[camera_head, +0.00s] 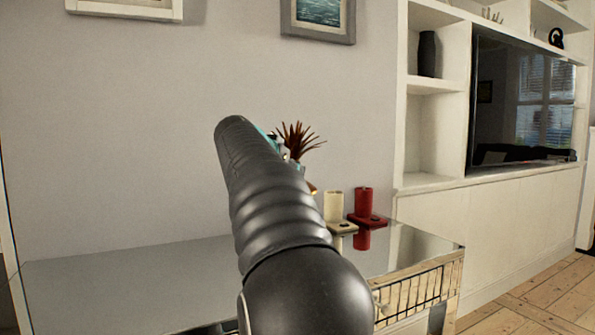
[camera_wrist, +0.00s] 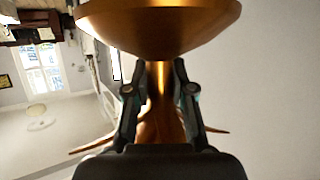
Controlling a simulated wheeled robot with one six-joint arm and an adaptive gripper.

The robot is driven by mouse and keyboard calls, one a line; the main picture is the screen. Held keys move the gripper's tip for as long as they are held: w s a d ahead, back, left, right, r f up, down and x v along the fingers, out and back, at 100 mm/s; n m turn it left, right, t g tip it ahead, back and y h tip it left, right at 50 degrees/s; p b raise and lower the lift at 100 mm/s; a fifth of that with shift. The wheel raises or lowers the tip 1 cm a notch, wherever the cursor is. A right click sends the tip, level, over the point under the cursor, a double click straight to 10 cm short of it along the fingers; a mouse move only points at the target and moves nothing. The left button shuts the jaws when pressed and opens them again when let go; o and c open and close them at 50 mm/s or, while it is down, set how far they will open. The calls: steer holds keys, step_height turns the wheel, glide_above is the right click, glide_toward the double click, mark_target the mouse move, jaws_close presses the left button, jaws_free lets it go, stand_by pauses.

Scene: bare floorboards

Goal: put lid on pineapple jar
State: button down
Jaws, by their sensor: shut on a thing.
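My gripper (camera_wrist: 161,68) is shut on the narrow neck of the copper-gold lid (camera_wrist: 160,28) in the wrist view. The lid's wide round part lies beyond the fingertips, and its pointed leaves spread out near my palm. In the head view my dark arm covers most of my gripper; only a bit of teal shows past its edge. A small gold patch (camera_head: 312,188) shows beside the arm; I cannot tell if it is lid or jar. The pineapple jar cannot be made out in either view.
A mirrored table (camera_head: 120,285) stands against the wall. A cream candle (camera_head: 334,206) and a red candle (camera_head: 363,201) stand on it, right of my arm. Dark red spiky leaves (camera_head: 298,137) show behind my arm. White shelving (camera_head: 436,135) with a television (camera_head: 525,105) is at right.

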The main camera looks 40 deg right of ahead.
steer(key=shift+w+d, duration=0.25)
steer(key=shift+w, duration=0.85)
steer(key=shift+f, duration=0.9)
steer(key=shift+f, duration=0.4)
stand_by(0.5)
steer(key=shift+c, duration=2.2)
jaws_free()
steer(key=shift+s, duration=0.15)
steer(key=s+a, duration=0.2)
steer(key=s, duration=0.7)
steer(key=shift+s+a, duration=0.2)
steer(key=shift+s, duration=0.05)
